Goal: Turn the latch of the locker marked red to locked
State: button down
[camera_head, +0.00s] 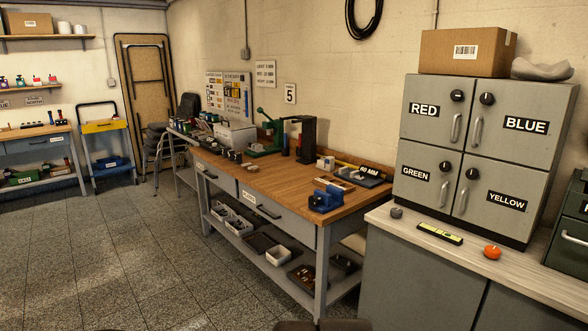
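The grey locker block stands on the counter at the right. Its upper left door, marked RED (425,132), is closed. The red locker's latch (457,96) is a round black knob at the door's upper right, above a silver handle (455,128). The knob is too small to tell which way it is turned. The doors marked BLUE (535,105), GREEN (416,190) and YELLOW (496,207) are also closed, each with a black knob. My gripper cannot be made out; only dark shapes, perhaps part of my body, show at the bottom edge.
On the counter (400,232) before the lockers lie a grey knob (397,213), a green level (440,233) and an orange object (492,252). A cardboard box (466,52) sits on top of the lockers. A wooden workbench (275,187) stands left; the tiled floor (130,250) beyond is clear.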

aim_at(457, 94)
jog(key=z, duration=1.05)
